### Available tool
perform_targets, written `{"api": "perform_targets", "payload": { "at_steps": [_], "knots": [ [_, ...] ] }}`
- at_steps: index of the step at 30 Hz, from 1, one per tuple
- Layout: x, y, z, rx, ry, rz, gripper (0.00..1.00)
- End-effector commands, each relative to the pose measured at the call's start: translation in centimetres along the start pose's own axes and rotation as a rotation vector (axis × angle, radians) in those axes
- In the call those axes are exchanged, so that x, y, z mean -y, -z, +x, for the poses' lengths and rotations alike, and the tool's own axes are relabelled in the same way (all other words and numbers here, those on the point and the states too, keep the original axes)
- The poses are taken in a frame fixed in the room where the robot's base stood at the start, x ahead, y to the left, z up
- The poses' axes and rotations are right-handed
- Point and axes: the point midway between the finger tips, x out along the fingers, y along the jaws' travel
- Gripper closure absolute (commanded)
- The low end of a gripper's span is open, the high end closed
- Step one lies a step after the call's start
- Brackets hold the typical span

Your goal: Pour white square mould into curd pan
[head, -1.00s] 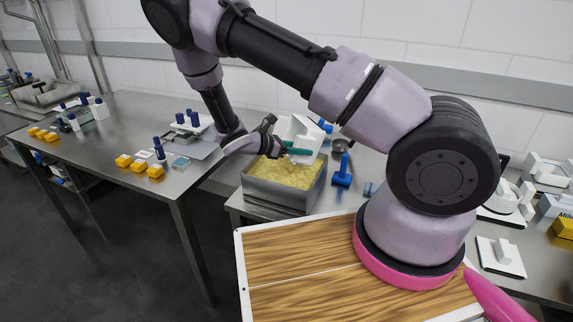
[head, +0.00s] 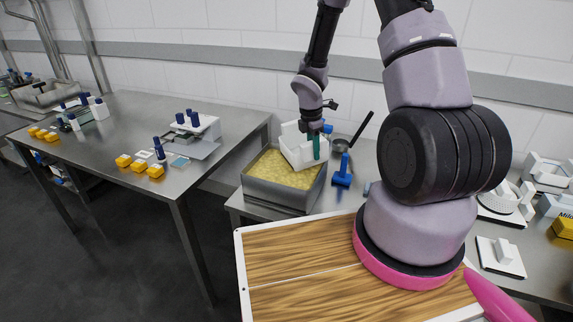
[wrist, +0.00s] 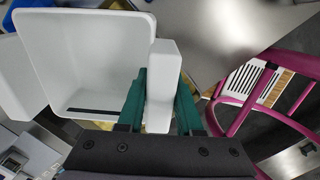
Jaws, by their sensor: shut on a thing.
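The white square mould (head: 297,148) is above the right rear part of the curd pan in the head view, somewhat tilted. The wrist view shows its open, hollow inside (wrist: 95,60), which looks empty apart from a dark strip at one edge. My gripper (head: 316,148) has green fingers, and in the wrist view (wrist: 160,105) they are shut on the mould's side block. The curd pan (head: 275,192) is a steel rectangular pan filled with yellow curd (head: 275,170). The mould and gripper hide its back right corner.
A blue T-shaped tool (head: 342,175) stands right of the pan, with a dark-handled ladle (head: 343,145) behind it. The left steel table (head: 120,125) holds yellow blocks (head: 155,171) and blue-capped bottles. A wooden board (head: 300,260) lies in front.

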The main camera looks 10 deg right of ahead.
Motion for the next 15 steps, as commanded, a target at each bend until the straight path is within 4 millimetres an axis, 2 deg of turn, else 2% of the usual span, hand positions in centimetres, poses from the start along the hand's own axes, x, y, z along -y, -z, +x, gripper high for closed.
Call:
{"api": "perform_targets", "payload": {
  "at_steps": [6,15],
  "knots": [
    [-0.03,-0.34,0.18,-0.116,-0.001,0.005,1.0],
    [-0.06,-0.22,0.14,-0.124,-0.002,-0.001,1.0]
  ]
}}
